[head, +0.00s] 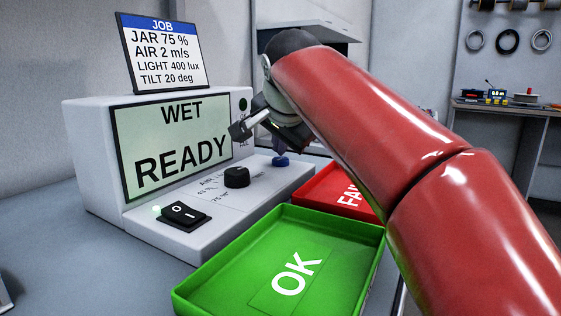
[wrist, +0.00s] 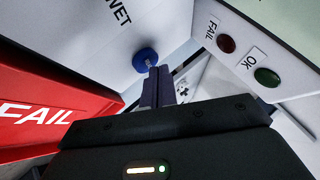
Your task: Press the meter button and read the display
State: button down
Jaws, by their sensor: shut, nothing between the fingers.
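The meter (head: 85,150) is a pale grey box with a sloping front panel. Its display (head: 170,145) reads WET above READY. A blue button (head: 280,161) is at the panel's right end; it also shows in the wrist view (wrist: 145,61), beside the word WET. My gripper (wrist: 154,72) is shut and empty. In the wrist view its fingertips lie close to the blue button's edge; whether they touch it I cannot tell. In the head view my red arm and wrist partly hide the gripper.
A black knob (head: 237,177) and a rocker switch (head: 184,215) with a lit green lamp are on the panel. A JOB card (head: 160,55) stands on top. A green OK tray (head: 230,262) and red FAIL tray (head: 335,188) lie in front. Red (wrist: 226,43) and green (wrist: 267,77) buttons show too.

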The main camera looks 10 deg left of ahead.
aim_at(281, 161)
jog(key=shift+f+b, duration=0.35)
jog(key=shift+f, duration=0.15)
dwell(0.7)
jog(key=shift+r, duration=0.1)
jog(key=shift+r+p, duration=0.8)
jog(key=shift+p, duration=0.15)
notch_tip(281, 161, up, 5)
jog(key=p, duration=0.5)
jog(key=shift+r, duration=0.1)
dwell(0.4)
